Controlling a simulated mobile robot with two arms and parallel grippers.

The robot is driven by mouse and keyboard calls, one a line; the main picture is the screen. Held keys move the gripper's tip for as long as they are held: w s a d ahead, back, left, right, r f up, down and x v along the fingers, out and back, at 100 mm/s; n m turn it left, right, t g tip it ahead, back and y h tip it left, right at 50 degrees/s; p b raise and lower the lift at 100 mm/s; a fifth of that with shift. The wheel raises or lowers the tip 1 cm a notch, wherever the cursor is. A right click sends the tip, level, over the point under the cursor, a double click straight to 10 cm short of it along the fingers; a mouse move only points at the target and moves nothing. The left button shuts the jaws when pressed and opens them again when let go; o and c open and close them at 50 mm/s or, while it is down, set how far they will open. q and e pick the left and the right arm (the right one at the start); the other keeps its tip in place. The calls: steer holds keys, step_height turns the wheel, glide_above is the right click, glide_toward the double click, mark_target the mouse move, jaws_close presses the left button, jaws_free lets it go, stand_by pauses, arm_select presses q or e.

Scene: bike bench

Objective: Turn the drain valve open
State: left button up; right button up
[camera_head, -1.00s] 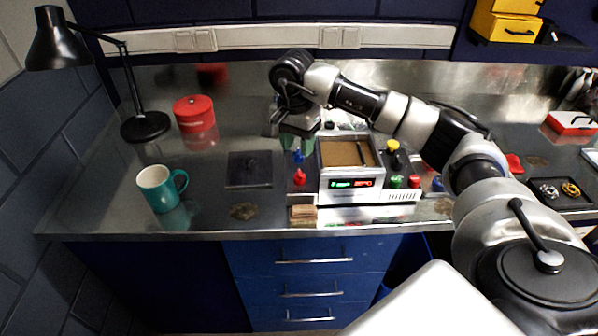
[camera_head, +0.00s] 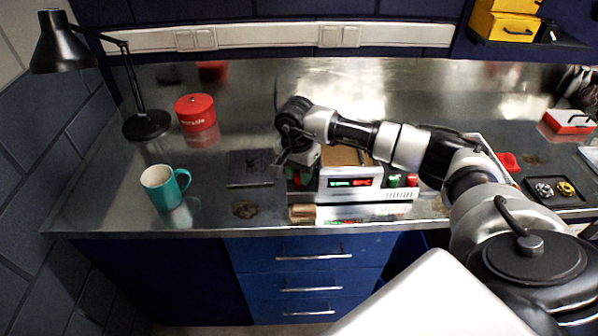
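The white bench machine (camera_head: 350,194) with a lit green and red display stands near the bench's front edge. Its brown basin (camera_head: 342,155) is partly covered by my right arm. My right gripper (camera_head: 291,168) points down at the machine's left side, where the small red and blue valve handles are. A bit of red (camera_head: 297,181) shows beneath the gripper; the blue handle is hidden. I cannot tell whether the fingers touch a handle or how far apart they are. My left gripper is not in view.
A dark square pad (camera_head: 250,168) and a teal mug (camera_head: 163,187) lie to the left, with a red tin (camera_head: 196,113) and black lamp (camera_head: 146,125) behind. The back of the bench is clear.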

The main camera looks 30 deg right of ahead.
steer(key=c, duration=0.3)
steer(key=shift+c, duration=0.2)
steer(key=m+b, duration=0.2)
steer(key=m, duration=0.1)
steer(key=shift+f, duration=0.1)
steer(key=m+b, duration=0.1)
steer(key=m, duration=0.1)
steer(key=shift+m, duration=0.3)
steer(key=m+b, duration=0.2)
steer(key=m, duration=0.2)
steer(key=shift+d+m+y+b, duration=0.1)
steer(key=shift+m+y+b, duration=0.35)
steer(key=shift+m, duration=1.45)
steer(key=shift+r+m, duration=0.2)
steer(key=shift+m, duration=0.1)
